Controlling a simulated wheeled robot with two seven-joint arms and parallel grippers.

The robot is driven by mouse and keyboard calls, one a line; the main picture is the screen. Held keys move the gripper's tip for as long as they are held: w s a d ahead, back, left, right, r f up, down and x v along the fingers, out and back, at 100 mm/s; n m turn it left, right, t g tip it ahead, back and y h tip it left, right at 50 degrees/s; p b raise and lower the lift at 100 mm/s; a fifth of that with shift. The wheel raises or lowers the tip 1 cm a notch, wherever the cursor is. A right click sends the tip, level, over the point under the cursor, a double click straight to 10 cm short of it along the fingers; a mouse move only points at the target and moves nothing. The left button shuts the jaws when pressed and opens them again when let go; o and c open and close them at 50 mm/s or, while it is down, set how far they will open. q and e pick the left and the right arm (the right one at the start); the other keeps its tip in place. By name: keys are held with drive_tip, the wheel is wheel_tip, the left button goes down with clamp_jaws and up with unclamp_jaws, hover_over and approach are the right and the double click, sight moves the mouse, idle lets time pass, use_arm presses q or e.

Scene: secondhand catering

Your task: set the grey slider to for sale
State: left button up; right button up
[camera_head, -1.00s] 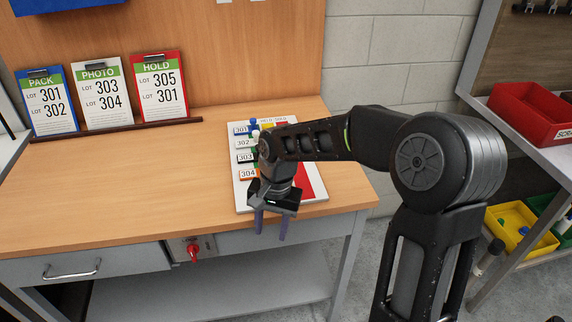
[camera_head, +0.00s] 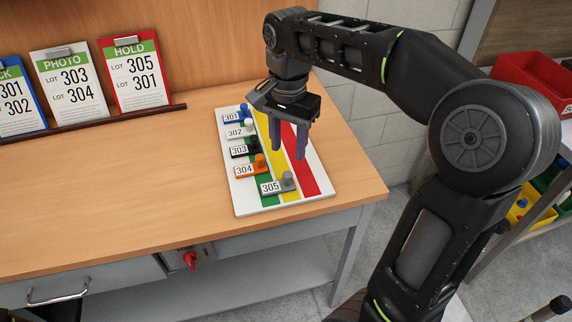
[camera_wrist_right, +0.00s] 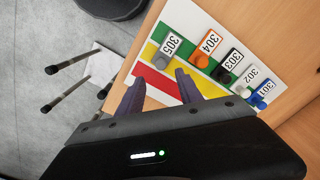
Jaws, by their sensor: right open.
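The white slider board (camera_head: 244,202) lies on the wooden bench with green, yellow and red strips. The grey slider (camera_head: 287,180), labelled 305, is the nearest row; its knob appears over the yellow strip, right of the other knobs. It also shows in the wrist view (camera_wrist_right: 162,57). Blue, white, black and orange sliders, labelled 301 to 304, sit above it, near the green strip. My right gripper (camera_head: 289,155) is open and empty, fingers pointing down over the yellow and red strips, beyond the grey knob. It hides the strip headings. My left gripper is out of view.
Clipboards marked PHOTO (camera_head: 68,85) and HOLD (camera_head: 136,75) stand on a dark ledge at the back left. The bench (camera_head: 130,180) left of the board is clear. A red key or knob (camera_head: 191,259) sits on the bench front. A red bin (camera_head: 535,82) stands at right.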

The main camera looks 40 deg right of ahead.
sight(287, 174)
drive_tip(key=shift+w+f, duration=0.15)
drive_tip(key=shift+f, duration=0.25)
wheel_tip(287, 174, down, 7)
drive_tip(key=shift+f, duration=0.1)
clamp_jaws()
idle(0.4)
idle(1.0)
